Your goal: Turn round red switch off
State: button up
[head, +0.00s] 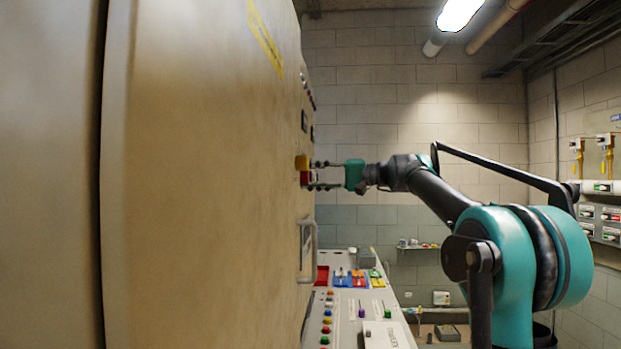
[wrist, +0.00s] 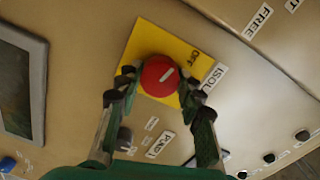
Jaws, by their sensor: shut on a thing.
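The round red switch (wrist: 160,76) sits on a yellow plate (wrist: 146,42) on the beige cabinet front, and its white mark lies slanted, rising to the right. The word OFF shows on the plate to the right of the switch. My gripper (wrist: 158,84) has its two fingers on either side of the switch and is shut on it. In the head view the red switch (head: 305,178) shows edge-on at the cabinet (head: 215,180), with my gripper (head: 316,175) reaching it from the right.
A grey-framed panel (wrist: 22,82) is at the left of the wrist view. Below the gripper in the head view are a cabinet handle (head: 307,248) and a sloped console (head: 345,312) with several buttons. Valves (head: 605,150) are on the right wall.

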jog(key=shift+n, duration=1.1)
jog(key=o, duration=1.2)
jog(key=shift+c, duration=0.2)
jog(key=d, duration=1.2)
jog(key=shift+s, duration=0.25)
jog(key=shift+r, duration=0.1)
